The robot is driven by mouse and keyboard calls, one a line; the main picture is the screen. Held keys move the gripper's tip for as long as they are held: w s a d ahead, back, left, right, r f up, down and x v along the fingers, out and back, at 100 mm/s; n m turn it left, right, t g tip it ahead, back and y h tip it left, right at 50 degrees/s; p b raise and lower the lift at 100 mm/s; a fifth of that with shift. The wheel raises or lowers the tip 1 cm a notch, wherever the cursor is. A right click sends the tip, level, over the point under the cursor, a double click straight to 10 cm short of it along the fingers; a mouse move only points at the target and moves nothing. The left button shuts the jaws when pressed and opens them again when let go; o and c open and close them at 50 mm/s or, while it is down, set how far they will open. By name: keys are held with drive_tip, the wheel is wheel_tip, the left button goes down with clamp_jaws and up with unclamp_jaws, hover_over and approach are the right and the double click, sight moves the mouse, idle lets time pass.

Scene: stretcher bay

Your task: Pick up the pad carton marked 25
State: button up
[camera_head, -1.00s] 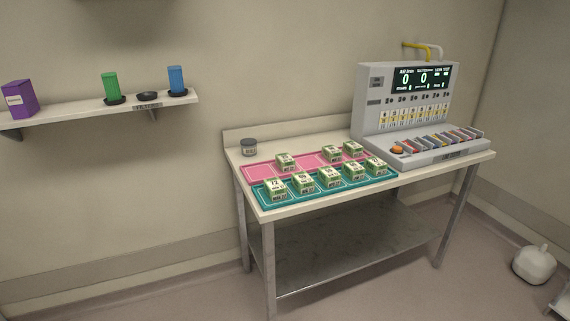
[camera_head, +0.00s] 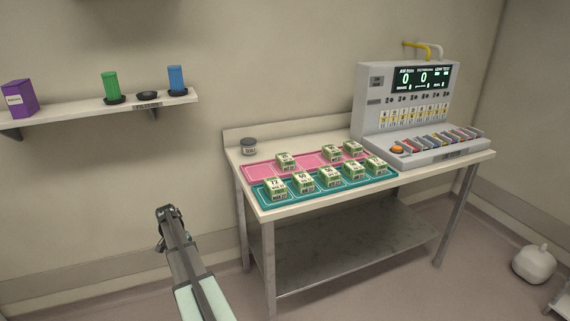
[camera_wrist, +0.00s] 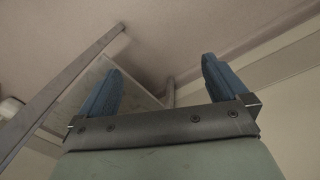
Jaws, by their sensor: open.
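Several small green-and-white pad cartons stand on the table in the head view. In the front teal tray (camera_head: 263,201), they form a row, from the left-end carton (camera_head: 277,189) to the right-end carton (camera_head: 376,166). Three more, such as this carton (camera_head: 286,161), stand on the pink tray (camera_head: 258,174) behind. Their numbers are too small to read surely, so I cannot tell which is marked 25. My gripper (camera_head: 167,214) is left of the table, away from the cartons. In the wrist view my gripper (camera_wrist: 164,85) has its two blue fingers wide apart with nothing between them.
A grey console (camera_head: 370,110) with a lit display and an orange button (camera_head: 397,149) stands at the table's right. A dark jar (camera_head: 248,147) sits at the back left. The table's lower shelf (camera_head: 340,245) is empty. A wall shelf (camera_head: 75,115) holds several items.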

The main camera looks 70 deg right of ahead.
sight(284, 157)
drive_tip(key=d+r+m+h, duration=0.1)
drive_tip(key=d+r+m, duration=0.3)
drive_tip(key=d+r, duration=1.2)
drive_tip(key=s+d+r+m, duration=0.1)
drive_tip(key=s+d+r, duration=0.2)
drive_tip(key=d+r, duration=0.2)
drive_tip(key=s+d+r+m+h, duration=0.1)
drive_tip(key=s+d+r+m, duration=0.1)
drive_tip(key=s+d+r, duration=0.2)
drive_tip(key=s+d+r+m, duration=0.1)
drive_tip(key=s+d+r, duration=0.2)
drive_tip(key=d+r, duration=0.5)
drive_tip(key=shift+s+d+r+h, duration=0.2)
drive_tip(key=shift+s+d+h, duration=0.05)
drive_tip(key=shift+d+h, duration=0.05)
drive_tip(key=s+d+r+m+g, duration=0.1)
drive_tip(key=s+d+r+m, duration=0.15)
drive_tip(key=s, duration=0.35)
drive_tip(key=s+d+r+m+g, duration=0.1)
drive_tip(key=s+d+r+m, duration=0.15)
drive_tip(key=s, duration=0.35)
drive_tip(key=shift+n, duration=0.5)
drive_tip(key=x, duration=1.2)
drive_tip(key=shift+s+f, duration=0.15)
drive_tip(key=shift+s, duration=0.1)
drive_tip(key=shift+c, duration=0.3)
